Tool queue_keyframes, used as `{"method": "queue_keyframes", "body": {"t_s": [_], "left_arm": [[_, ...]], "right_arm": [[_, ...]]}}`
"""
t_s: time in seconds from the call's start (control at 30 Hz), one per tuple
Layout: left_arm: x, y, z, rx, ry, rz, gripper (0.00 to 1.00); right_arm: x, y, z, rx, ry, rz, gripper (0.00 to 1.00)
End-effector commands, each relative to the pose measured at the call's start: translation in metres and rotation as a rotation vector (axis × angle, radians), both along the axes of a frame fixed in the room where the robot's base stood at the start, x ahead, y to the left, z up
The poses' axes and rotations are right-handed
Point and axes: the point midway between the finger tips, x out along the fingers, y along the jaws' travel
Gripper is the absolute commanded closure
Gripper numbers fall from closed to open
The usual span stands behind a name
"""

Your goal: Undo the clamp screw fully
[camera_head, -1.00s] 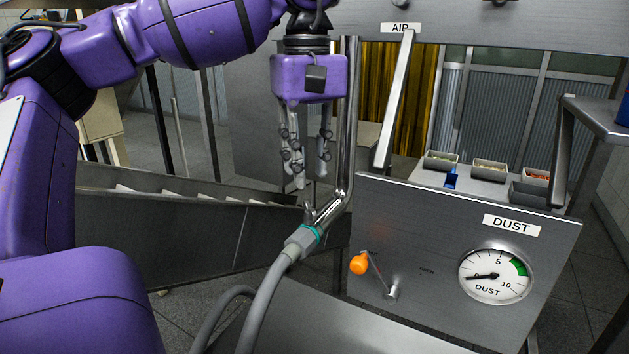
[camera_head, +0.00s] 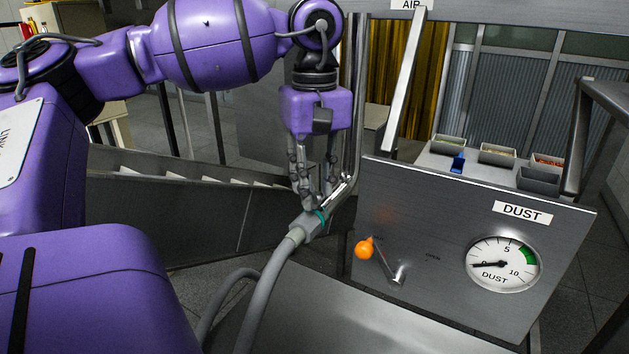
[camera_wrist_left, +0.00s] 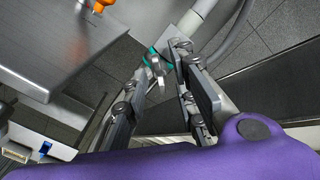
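The clamp screw (camera_wrist_left: 156,68) shows as a small silver piece between my left fingertips in the left wrist view. It sits beside a teal ring (camera_wrist_left: 159,57) at the joint of a grey hose and a metal pipe. In the head view the teal ring (camera_head: 320,216) is just below my left fingertips, and the fingers hide most of the screw. My left gripper (camera_head: 318,196) points down at the joint; it also shows in the left wrist view (camera_wrist_left: 161,62), open, with a finger on each side of the screw. Contact cannot be told. My right gripper is out of view.
The grey hose (camera_head: 262,290) runs down from the joint. The metal pipe (camera_head: 356,110) rises close beside my left gripper. To the right stands a DUST panel (camera_head: 440,280) with an orange-knobbed lever (camera_head: 364,249) and a gauge (camera_head: 503,264). A ribbed conveyor (camera_head: 190,220) lies behind.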

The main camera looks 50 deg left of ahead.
Motion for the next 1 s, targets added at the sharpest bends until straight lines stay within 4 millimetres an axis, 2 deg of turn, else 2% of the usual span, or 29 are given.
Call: {"method": "queue_keyframes", "body": {"t_s": [0.1, 0.3, 0.7, 1.0], "left_arm": [[0.0, 0.0, 0.0001, 0.0, 0.0, 0.0, 0.75], [0.0, 0.0001, 0.0003, 0.0, 0.0, 0.0, 1.0], [0.0001, 0.0, 0.001, 0.0, -0.001, 0.023, 1.0], [0.0003, -0.0003, 0.0022, 0.0, -0.002, 0.184, 1.0]], "right_arm": [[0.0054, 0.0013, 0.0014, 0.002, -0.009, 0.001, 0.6], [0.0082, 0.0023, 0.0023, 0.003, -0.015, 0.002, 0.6], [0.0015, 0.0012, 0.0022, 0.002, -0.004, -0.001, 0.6], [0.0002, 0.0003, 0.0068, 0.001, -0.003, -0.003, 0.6]]}}
